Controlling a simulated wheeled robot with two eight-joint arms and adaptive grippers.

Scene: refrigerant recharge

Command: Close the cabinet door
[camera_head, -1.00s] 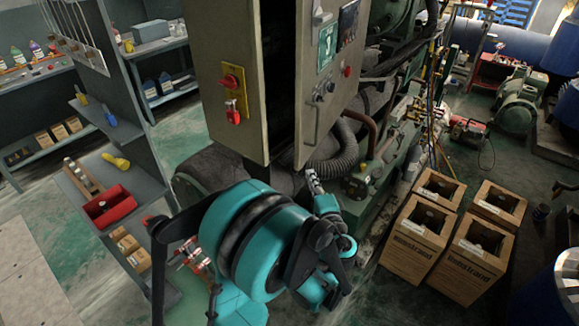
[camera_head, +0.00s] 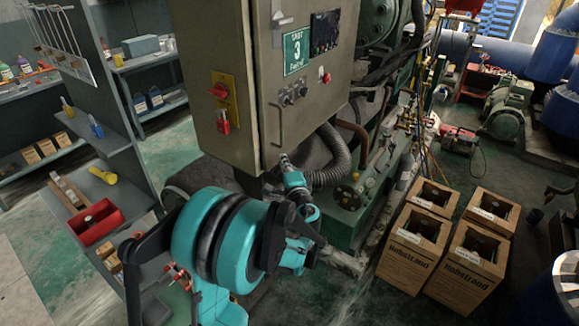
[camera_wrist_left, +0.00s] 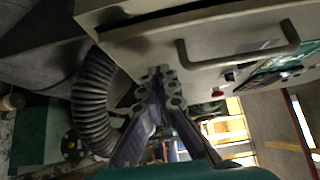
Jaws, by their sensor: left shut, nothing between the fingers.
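The grey cabinet (camera_head: 218,131) hangs at the top middle of the head view. Its door (camera_head: 302,115), with a green unit label, a dark screen and a vertical handle (camera_head: 277,124), looks flush with the cabinet body; no dark gap shows. My left gripper (camera_head: 284,160) is shut and empty at the door's lower edge, just below the handle. In the left wrist view, the gripper (camera_wrist_left: 161,82) lies close against the door's lower edge, with the handle (camera_wrist_left: 238,54) beyond it to the right. I cannot tell whether it touches. My right gripper is not in view.
A red and yellow switch (camera_head: 219,92) sits on the cabinet's side. A ribbed hose (camera_head: 333,160) and green machinery (camera_head: 352,200) lie below and right of the door. Cardboard boxes (camera_head: 414,250) stand on the floor at right, and a shelf with a red bin (camera_head: 96,221) at left.

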